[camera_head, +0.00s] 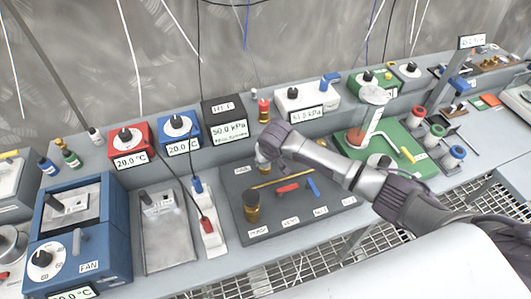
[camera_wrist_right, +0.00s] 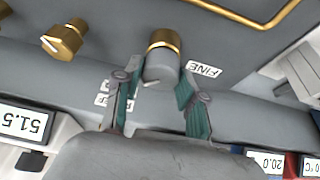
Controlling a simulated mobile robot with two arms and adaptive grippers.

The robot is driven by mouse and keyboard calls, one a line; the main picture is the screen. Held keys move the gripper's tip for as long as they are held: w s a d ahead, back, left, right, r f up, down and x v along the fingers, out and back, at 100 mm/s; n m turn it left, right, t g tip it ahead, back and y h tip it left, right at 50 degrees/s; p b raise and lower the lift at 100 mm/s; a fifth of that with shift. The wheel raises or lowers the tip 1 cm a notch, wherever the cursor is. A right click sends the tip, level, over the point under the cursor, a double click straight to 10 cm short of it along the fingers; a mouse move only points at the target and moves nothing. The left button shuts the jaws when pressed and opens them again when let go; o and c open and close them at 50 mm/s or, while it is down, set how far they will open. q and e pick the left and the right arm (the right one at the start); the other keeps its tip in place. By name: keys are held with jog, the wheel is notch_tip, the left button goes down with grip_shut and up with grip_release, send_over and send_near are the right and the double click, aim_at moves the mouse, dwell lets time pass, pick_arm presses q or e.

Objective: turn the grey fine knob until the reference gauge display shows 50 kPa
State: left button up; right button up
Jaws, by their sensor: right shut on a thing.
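The grey fine knob (camera_wrist_right: 160,66) has a brass collar and sits beside a label reading FINE (camera_wrist_right: 203,69) in the right wrist view. My right gripper (camera_wrist_right: 157,90) has its teal-padded fingers on either side of this knob and is shut on it. In the head view my right gripper (camera_head: 266,158) covers most of the knob. A display on a white unit reads 51.5 kPa (camera_head: 306,114); it also reads 51.5 in the wrist view (camera_wrist_right: 22,121). A pale green display (camera_head: 229,130) on a black box reads 50.0 kPa. I cannot read which one is labelled reference. My left gripper is out of view.
The dark panel (camera_head: 240,190) carries a brass knob (camera_head: 251,207), a brass tube, and red (camera_head: 288,188) and blue (camera_head: 313,187) handles. Red (camera_head: 130,140) and blue (camera_head: 179,132) units stand behind left. A green board (camera_head: 428,164) with spools lies right of my arm.

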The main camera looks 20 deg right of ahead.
jog(key=shift+m+p, duration=0.3)
jog(key=shift+m, duration=0.1)
jog(key=o, duration=1.1)
jog(key=shift+o, duration=0.2)
jog(key=v, duration=1.2)
jog(key=shift+a, duration=0.25)
jog(key=shift+s+f, duration=0.1)
jog(key=shift+s, duration=0.05)
